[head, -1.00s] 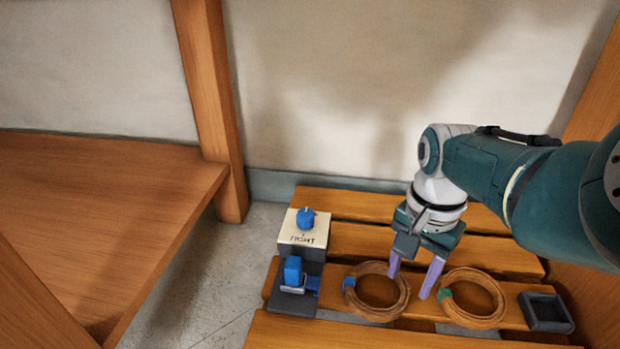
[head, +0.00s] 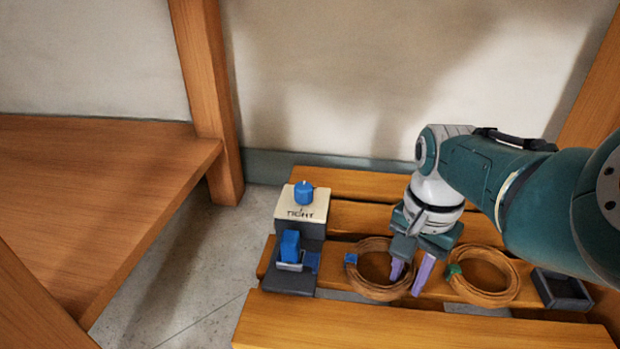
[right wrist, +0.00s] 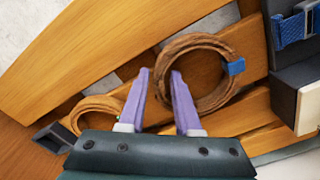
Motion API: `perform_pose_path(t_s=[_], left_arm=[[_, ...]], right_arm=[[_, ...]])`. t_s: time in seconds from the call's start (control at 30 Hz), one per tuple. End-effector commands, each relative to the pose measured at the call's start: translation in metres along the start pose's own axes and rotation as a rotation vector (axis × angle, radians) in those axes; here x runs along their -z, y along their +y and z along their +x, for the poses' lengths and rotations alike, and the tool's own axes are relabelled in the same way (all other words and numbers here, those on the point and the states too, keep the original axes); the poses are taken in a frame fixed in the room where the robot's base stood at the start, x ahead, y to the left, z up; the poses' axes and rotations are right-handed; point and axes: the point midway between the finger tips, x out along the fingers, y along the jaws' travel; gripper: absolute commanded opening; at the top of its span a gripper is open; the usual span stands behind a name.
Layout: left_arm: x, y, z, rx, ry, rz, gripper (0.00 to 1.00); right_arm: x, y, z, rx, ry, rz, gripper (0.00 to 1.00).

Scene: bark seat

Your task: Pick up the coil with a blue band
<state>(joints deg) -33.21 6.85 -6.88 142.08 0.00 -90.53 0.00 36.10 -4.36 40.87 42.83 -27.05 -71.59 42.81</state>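The coil with a blue band (head: 361,286) lies on the slatted wooden seat, its blue band (head: 351,259) on its left side. In the right wrist view the coil (right wrist: 196,42) shows with its blue band (right wrist: 236,67) on the right. My right gripper (head: 409,279) is open and points down at the coil's right side. In the right wrist view one finger appears over the ring's near left side and the other outside it; nothing is visibly clamped. The coil with a green band (head: 487,295) lies to the right, apart. My left gripper is not in view.
Left of the coil stand a dark block with a blue clamp (head: 290,247) and a box with a blue knob (head: 304,192). A small dark tray (head: 563,303) is at the right. Gaps run between the slats (head: 420,331). A wooden bench (head: 100,190) is further left.

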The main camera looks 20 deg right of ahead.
Motion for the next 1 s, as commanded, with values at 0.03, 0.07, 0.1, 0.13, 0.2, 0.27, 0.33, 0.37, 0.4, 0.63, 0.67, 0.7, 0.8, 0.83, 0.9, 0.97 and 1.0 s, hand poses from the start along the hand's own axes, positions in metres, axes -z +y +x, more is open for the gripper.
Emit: perform_pose_path(t_s=[0.03,0.07,0.1,0.13,0.2,0.27,0.33,0.37,0.4,0.63,0.67,0.7,0.8,0.83,0.9,0.97,1.0], left_arm=[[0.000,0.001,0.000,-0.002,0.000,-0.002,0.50],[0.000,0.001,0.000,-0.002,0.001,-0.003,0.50],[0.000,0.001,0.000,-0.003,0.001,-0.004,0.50],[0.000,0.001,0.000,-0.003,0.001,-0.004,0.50],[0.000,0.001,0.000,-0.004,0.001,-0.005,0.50],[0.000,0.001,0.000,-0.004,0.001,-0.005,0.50],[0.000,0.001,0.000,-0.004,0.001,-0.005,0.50],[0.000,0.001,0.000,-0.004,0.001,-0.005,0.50],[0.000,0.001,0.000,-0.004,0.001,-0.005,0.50],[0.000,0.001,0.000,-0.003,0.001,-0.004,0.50],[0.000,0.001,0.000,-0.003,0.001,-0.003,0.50],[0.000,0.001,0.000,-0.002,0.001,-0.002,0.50],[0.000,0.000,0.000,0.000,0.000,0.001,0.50],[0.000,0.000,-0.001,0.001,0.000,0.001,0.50],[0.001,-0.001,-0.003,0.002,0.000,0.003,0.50],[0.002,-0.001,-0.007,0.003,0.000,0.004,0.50],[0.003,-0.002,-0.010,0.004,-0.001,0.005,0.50]], right_arm=[[0.000,0.000,0.000,0.000,0.000,0.000,0.25],[0.000,0.000,0.000,0.000,0.000,0.000,0.22],[0.000,0.000,0.000,0.000,0.000,0.000,0.17],[0.000,0.000,0.000,0.000,0.000,0.000,0.14],[0.000,0.000,0.000,0.000,0.000,0.000,0.06],[0.000,0.000,0.000,0.000,0.000,0.000,0.00],[0.000,0.000,0.000,-0.001,0.000,0.000,0.00],[0.000,0.000,0.000,-0.001,0.000,0.000,0.00],[0.000,0.000,0.000,-0.001,0.000,0.000,0.00],[0.000,0.000,0.000,0.000,0.000,0.000,0.00],[0.000,0.000,0.000,0.000,0.000,0.000,0.00],[0.000,0.000,0.000,0.000,0.000,0.000,0.00],[0.000,0.000,0.000,0.000,0.000,0.000,0.00],[0.000,0.000,-0.001,0.000,0.000,0.000,0.00],[0.000,0.000,-0.003,0.000,0.000,0.000,0.00],[0.000,0.000,-0.007,0.000,0.000,0.000,0.00],[0.000,0.000,-0.011,-0.001,0.000,0.000,0.00]])
